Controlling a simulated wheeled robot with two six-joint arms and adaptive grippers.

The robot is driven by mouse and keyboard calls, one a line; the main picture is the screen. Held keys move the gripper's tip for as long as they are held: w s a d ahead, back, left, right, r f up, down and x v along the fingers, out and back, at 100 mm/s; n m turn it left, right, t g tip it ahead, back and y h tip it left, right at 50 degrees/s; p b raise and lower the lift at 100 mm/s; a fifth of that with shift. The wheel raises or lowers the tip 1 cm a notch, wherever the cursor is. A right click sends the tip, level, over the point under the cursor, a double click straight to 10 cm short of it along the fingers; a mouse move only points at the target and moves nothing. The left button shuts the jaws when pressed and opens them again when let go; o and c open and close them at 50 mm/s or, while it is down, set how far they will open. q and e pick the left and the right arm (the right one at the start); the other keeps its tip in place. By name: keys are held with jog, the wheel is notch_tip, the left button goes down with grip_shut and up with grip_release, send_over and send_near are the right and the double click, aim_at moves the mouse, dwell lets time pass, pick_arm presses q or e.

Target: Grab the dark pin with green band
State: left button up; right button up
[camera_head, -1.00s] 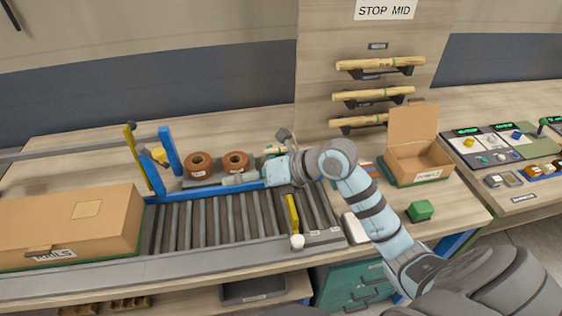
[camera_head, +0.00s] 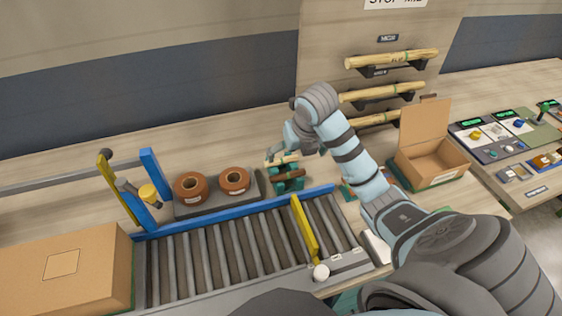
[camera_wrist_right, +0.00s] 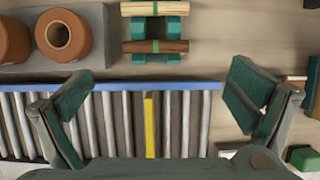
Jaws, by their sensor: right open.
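The dark pin with a green band (camera_wrist_right: 172,46) lies in a green cradle, in front of a light pin (camera_wrist_right: 154,8) that also has a green band. In the head view the dark pin (camera_head: 290,174) lies just behind the conveyor's blue rail, partly near my wrist. My right gripper (camera_wrist_right: 158,95) is open and empty in the wrist view, its fingers spread wide over the rollers. The pin is ahead of the fingers, apart from them. In the head view the right fingers are hard to make out beside the arm. My left gripper is not in view.
Two brown rolls (camera_head: 190,187) sit on a grey tray left of the cradle. The roller conveyor (camera_head: 230,240) has a blue rail and a yellow bar (camera_head: 304,228). A large carton (camera_head: 70,265) is at left, an open box (camera_head: 432,160) at right.

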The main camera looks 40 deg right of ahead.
jog(key=b, duration=0.5)
send_near(287, 173)
notch_tip(287, 173, down, 3)
jog(key=x, duration=0.4)
jog(key=w+x, duration=0.1)
jog(key=x, duration=0.1)
jog(key=shift+d+r, duration=0.2)
jog(key=shift+d, duration=0.05)
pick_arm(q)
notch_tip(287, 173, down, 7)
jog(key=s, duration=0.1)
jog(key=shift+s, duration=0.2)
pick_arm(e)
jog(key=shift+s, duration=0.1)
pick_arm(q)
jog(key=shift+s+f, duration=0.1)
pick_arm(e)
jog(key=c, duration=0.6)
